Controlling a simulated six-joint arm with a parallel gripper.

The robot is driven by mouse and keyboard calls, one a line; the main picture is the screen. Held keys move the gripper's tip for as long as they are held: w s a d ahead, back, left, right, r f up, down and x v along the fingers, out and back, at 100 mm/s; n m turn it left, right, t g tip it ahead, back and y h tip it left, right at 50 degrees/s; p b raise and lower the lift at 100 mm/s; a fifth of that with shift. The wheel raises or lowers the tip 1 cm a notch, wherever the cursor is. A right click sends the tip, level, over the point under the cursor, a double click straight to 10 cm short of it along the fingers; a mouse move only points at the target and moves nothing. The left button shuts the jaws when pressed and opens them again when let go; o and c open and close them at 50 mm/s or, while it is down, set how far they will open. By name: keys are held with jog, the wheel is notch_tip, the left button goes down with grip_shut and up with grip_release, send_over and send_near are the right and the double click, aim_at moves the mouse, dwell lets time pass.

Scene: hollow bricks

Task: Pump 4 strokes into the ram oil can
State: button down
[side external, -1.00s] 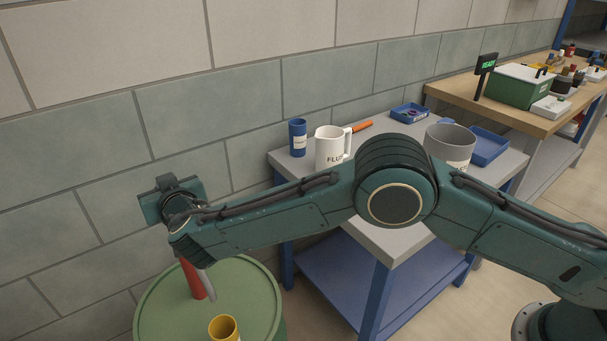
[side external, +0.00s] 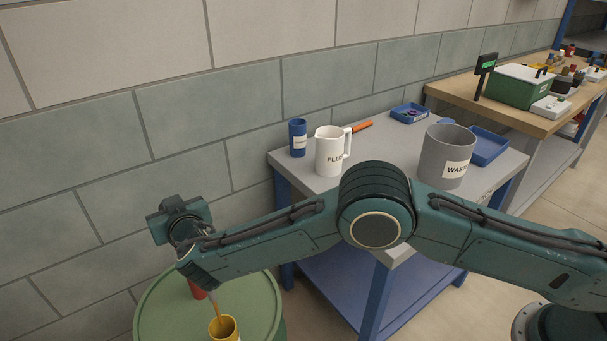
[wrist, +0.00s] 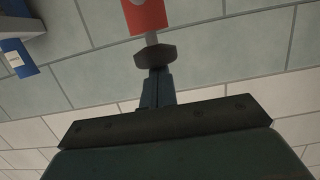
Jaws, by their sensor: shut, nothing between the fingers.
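A green drum (side external: 262,300) stands at the lower left in the side view. A red pump body (side external: 196,290) rises from it, mostly hidden by my arm. A thin yellow stream runs from the grey spout (side external: 211,295) into a yellow can (side external: 223,329) on the drum; its label is not visible. In the wrist view, my gripper (wrist: 154,76) is shut and empty, its fingertips at the dark pump knob (wrist: 155,56). A short grey rod joins the knob to the red pump body (wrist: 145,15). The fingertips are hidden in the side view.
A grey bench (side external: 290,163) right of the drum holds a blue can (side external: 298,138), a white jug (side external: 328,155), a grey waste bucket (side external: 440,150) and blue trays (side external: 488,148). A block wall (side external: 70,200) stands close behind the drum.

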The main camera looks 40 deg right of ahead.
jog(key=shift+f, duration=0.2)
jog(key=shift+r, duration=0.45)
jog(key=s+r, duration=0.6)
jog(key=s, duration=0.3)
jog(key=shift+s, duration=0.4)
dwell(0.6)
